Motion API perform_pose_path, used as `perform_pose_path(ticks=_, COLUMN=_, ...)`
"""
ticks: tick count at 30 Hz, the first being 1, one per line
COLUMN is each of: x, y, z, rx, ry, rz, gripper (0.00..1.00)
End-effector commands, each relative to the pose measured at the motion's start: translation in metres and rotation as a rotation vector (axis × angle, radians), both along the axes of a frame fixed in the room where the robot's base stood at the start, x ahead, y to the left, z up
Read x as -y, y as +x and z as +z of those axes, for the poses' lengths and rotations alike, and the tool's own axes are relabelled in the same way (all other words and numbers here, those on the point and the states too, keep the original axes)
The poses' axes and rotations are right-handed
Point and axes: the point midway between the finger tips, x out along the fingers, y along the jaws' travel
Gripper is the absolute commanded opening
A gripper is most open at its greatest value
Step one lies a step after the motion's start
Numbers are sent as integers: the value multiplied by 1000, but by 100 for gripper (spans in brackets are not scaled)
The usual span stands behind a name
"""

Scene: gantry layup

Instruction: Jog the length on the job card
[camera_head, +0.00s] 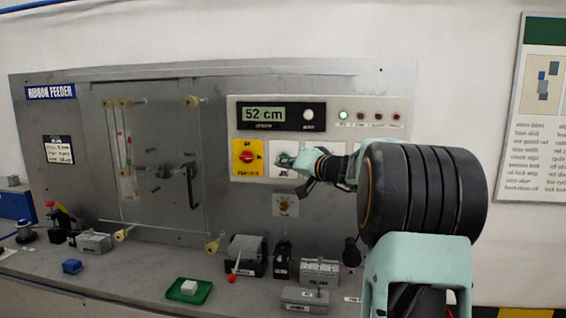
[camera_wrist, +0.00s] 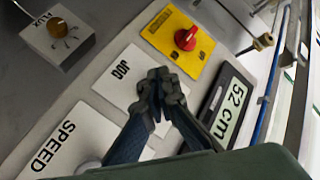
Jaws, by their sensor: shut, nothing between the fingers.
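My gripper (camera_head: 291,159) is shut and empty at the white JOG plate (camera_head: 283,173) on the control panel. In the wrist view the shut fingertips (camera_wrist: 160,78) are over the JOG plate (camera_wrist: 118,72) and cover its button; I cannot tell whether they touch it. The length display (camera_head: 278,114) reads 52 cm, and it also shows in the wrist view (camera_wrist: 231,113).
A yellow plate with a red rotary switch (camera_head: 247,157) is left of JOG. The SPEED plate (camera_wrist: 68,146) is on JOG's other side. A green lamp (camera_head: 344,115) is lit. Below, the bench holds a green tray (camera_head: 203,292), a grey box (camera_head: 319,271) and other small fixtures.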

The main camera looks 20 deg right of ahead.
Motion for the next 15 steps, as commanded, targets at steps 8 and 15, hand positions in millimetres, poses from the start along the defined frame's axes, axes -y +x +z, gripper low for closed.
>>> perform_pose_path(ticks=8, x=-16, y=-23, z=-4, rx=3, ry=-4, rz=0, gripper=0)
perform_pose_path(ticks=15, x=-25, y=-37, z=-2, rx=2, ry=-1, rz=0, gripper=0)
